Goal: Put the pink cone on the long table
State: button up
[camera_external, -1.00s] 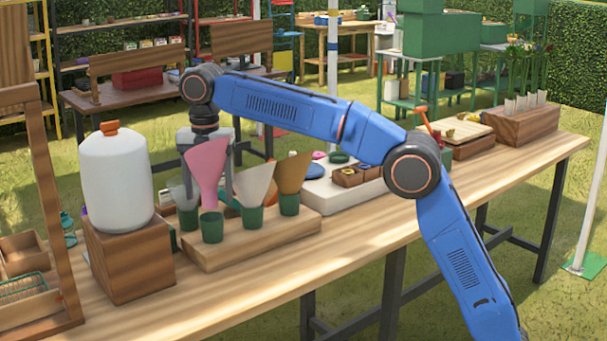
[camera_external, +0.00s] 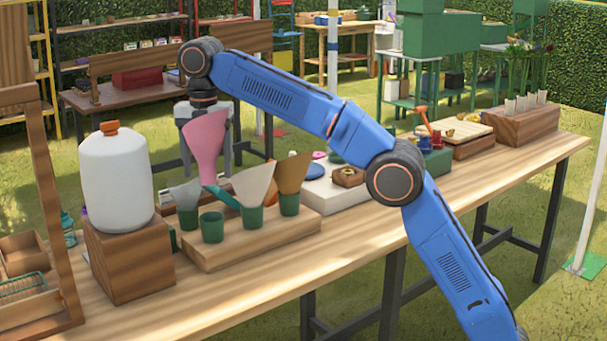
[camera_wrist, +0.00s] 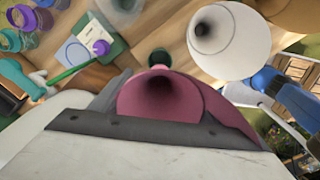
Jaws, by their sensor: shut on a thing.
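The pink cone (camera_external: 207,145) is in my gripper (camera_external: 205,130), held point down above the green cups on the wooden block. Its tip is clear of the empty green cup (camera_external: 212,227) below. In the wrist view the pink cone (camera_wrist: 160,97) fills the middle, its open mouth toward the camera, with the dark gripper edge (camera_wrist: 150,130) against it. The fingertips are partly hidden by the cone. The long table (camera_external: 390,235) runs under the block and my arm, with bare wood along its front.
White (camera_external: 254,182), tan (camera_external: 293,172) and grey (camera_external: 186,194) cones stand in green cups on the wooden block (camera_external: 265,240). A large white jug (camera_external: 117,178) on a wooden box stands at the left. A white tray (camera_external: 330,198) and wooden crates fill the table's back.

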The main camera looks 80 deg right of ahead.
jog(key=s+d+r, duration=0.2)
jog(key=s+d, duration=0.7)
jog(key=s+d+f, duration=0.1)
jog(key=s+d, duration=0.4)
jog(key=s, duration=0.8)
jog(key=s+d+f, duration=0.1)
jog(key=s+d, duration=0.4)
jog(key=s, duration=0.8)
jog(key=f, duration=1.5)
jog(key=shift+s+f, duration=0.2)
jog(key=shift+f, duration=2.35)
jog(key=shift+f, duration=0.1)
jog(key=o, duration=1)
